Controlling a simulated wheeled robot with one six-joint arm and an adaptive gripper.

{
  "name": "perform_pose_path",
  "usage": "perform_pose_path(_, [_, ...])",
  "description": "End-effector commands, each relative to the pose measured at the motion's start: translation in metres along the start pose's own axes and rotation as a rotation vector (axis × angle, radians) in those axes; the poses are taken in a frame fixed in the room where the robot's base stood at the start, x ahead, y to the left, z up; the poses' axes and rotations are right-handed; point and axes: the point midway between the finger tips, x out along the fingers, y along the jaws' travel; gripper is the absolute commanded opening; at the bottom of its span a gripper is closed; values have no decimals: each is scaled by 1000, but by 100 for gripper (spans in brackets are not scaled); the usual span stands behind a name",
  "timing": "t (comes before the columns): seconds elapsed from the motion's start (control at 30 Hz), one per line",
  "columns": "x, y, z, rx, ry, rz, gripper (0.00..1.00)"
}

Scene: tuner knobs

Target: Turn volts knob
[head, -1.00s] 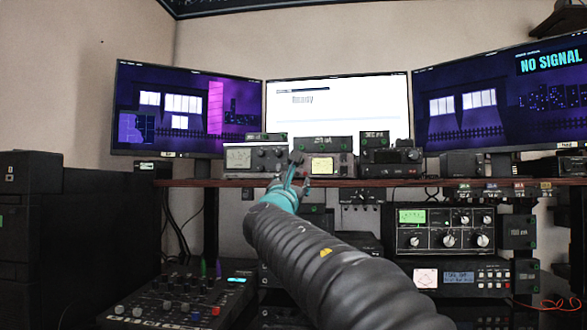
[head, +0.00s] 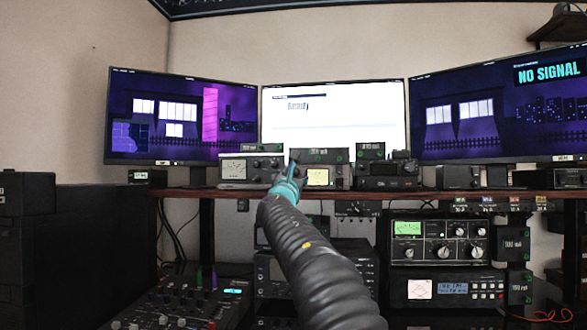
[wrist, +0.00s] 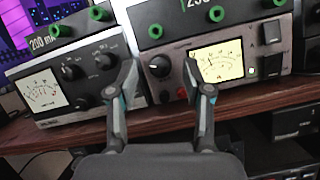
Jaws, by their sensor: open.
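My gripper (wrist: 160,68) is open and empty, its two fingers apart in front of a meter unit. Between the fingertips in the wrist view is a dark round knob (wrist: 160,66) on that unit, just left of its lit yellow meter (wrist: 217,61). I cannot tell whether the fingers touch it, and no volts label is readable. Left of the left finger, a second unit with a white meter (wrist: 42,95) carries dark knobs (wrist: 71,71). In the head view, my gripper (head: 292,168) covers the knob area beside the yellow meter (head: 320,178).
The units stand on a brown shelf (head: 215,192) below three monitors. Boxes with green-ringed sockets (wrist: 100,13) sit on top of the units. Under the shelf are a radio rack (head: 440,240) at right and a mixer (head: 175,310) at lower left.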

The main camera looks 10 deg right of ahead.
Motion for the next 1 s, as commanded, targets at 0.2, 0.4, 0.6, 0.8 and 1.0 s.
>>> perform_pose_path(0.2, [9, 0, 0, 1, 0, 0, 50])
perform_pose_path(0.4, [8, 0, 0, 1, 0, 0, 50])
perform_pose_path(0.6, [8, 0, 0, 1, 0, 0, 8])
perform_pose_path(0.8, [8, 0, 0, 2, 0, 0, 0])
perform_pose_path(1.0, [8, 1, 0, 31, -2, -11, 0])
